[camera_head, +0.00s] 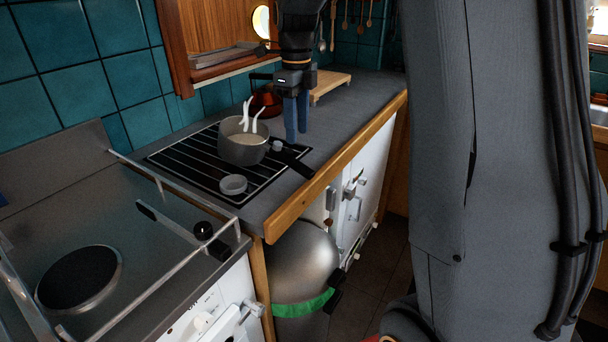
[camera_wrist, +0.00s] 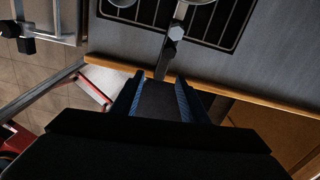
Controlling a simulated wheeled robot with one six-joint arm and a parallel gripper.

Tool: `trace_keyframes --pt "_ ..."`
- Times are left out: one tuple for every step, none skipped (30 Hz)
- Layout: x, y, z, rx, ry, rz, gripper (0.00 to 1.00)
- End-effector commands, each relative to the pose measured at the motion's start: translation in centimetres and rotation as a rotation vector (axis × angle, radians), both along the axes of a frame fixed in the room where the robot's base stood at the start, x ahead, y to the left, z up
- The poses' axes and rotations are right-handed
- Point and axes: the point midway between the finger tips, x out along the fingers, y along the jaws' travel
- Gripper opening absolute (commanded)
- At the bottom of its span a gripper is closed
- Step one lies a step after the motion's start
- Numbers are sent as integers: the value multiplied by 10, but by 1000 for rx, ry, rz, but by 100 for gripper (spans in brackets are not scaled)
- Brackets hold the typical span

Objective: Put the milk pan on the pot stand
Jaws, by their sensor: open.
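The milk pan (camera_head: 240,150) is a grey pan with pale contents and white upright shapes above it. It sits upright on a black slatted rack (camera_head: 180,158) set on the counter. Its dark handle (camera_head: 292,162) points right, toward the counter's front edge; it also shows in the wrist view (camera_wrist: 165,62). My gripper (camera_head: 297,137) is open and empty, its blue fingers pointing down above the handle. In the wrist view, the handle's end lies near the gap between the fingertips (camera_wrist: 155,82). I cannot tell whether the rack or the low wooden stand (camera_head: 328,84) behind is the pot stand.
A small round metal dish (camera_head: 233,184) lies on the rack in front of the pan. A red kettle (camera_head: 266,100) stands behind it. A railed hob (camera_head: 80,275) is at the left. The grey counter (camera_head: 350,105) right of my gripper is clear.

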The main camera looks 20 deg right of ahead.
Motion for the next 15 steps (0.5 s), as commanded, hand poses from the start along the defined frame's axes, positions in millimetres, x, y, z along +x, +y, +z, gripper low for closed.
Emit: trace_keyframes --pt "-7 3 -4 0 -1 73 40" --pt "-12 5 -7 -1 -4 134 40" --pt "-19 8 -12 -2 -6 225 40" --pt "-26 10 -17 -4 -11 300 40" --pt "-32 12 -21 -5 -13 378 40" --pt "-41 15 -27 -7 -17 484 40" --pt "-48 17 -31 -9 -21 565 40" --pt "-55 19 -35 -12 -23 643 40" --pt "-64 21 -41 -15 -27 750 40" --pt "-71 23 -45 -18 -31 831 40" --pt "-78 26 -49 -21 -33 910 40" --pt "-88 28 -55 -26 -36 1017 40" --pt "-95 30 -59 -31 -40 1097 40" --pt "-102 32 -63 -34 -41 1177 40" --pt "-113 34 -69 -40 -44 1283 40"
